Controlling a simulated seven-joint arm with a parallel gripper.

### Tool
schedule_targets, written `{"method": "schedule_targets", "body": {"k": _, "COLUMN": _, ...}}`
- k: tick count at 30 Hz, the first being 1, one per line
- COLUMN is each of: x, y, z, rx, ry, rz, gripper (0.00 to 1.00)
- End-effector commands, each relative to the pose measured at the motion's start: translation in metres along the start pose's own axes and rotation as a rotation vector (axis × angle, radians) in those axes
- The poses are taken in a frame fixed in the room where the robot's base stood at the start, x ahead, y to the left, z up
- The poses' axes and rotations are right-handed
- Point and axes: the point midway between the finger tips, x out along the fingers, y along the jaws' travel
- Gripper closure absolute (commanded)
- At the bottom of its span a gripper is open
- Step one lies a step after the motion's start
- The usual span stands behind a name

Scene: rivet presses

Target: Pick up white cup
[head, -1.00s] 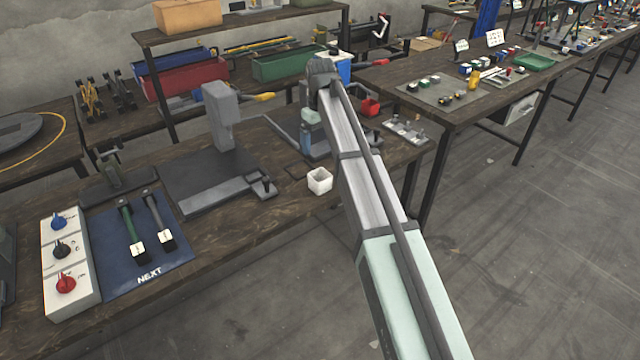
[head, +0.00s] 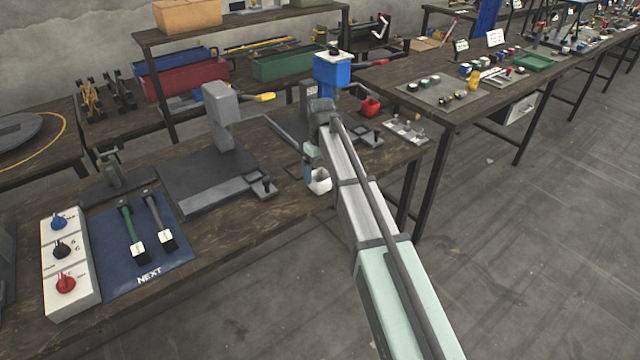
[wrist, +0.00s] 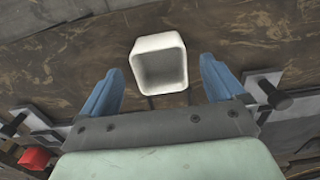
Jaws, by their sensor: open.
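The white cup (head: 320,183) stands on the dark wooden workbench near its front edge, partly hidden by my gripper (head: 308,172) in the head view. In the wrist view the square, hollow cup (wrist: 159,66) lies just beyond and between the two blue fingertips of my gripper (wrist: 160,75). The fingers are spread wide, with a gap on each side of the cup. The gripper is open and empty, and I see no contact with the cup.
A grey press (head: 222,115) on a dark base stands left of the cup. A blue mat (head: 110,262) with two tools lies at the left. The bench around the cup's front is clear.

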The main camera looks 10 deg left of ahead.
Motion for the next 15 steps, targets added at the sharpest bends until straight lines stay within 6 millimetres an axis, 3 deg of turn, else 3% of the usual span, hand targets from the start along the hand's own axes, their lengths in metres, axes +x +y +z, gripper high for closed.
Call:
{"method": "schedule_targets", "body": {"k": 6, "x": 0.025, "y": 0.0, "z": 0.001, "rx": 0.0, "ry": 0.0, "rz": 0.0, "gripper": 0.04}}
{"method": "schedule_targets", "body": {"k": 13, "x": 0.026, "y": 0.0, "z": 0.0, "rx": 0.0, "ry": 0.001, "rz": 0.0, "gripper": 0.04}}
{"method": "schedule_targets", "body": {"k": 15, "x": 0.026, "y": 0.0, "z": 0.0, "rx": 0.0, "ry": 0.001, "rz": 0.0, "gripper": 0.1}}
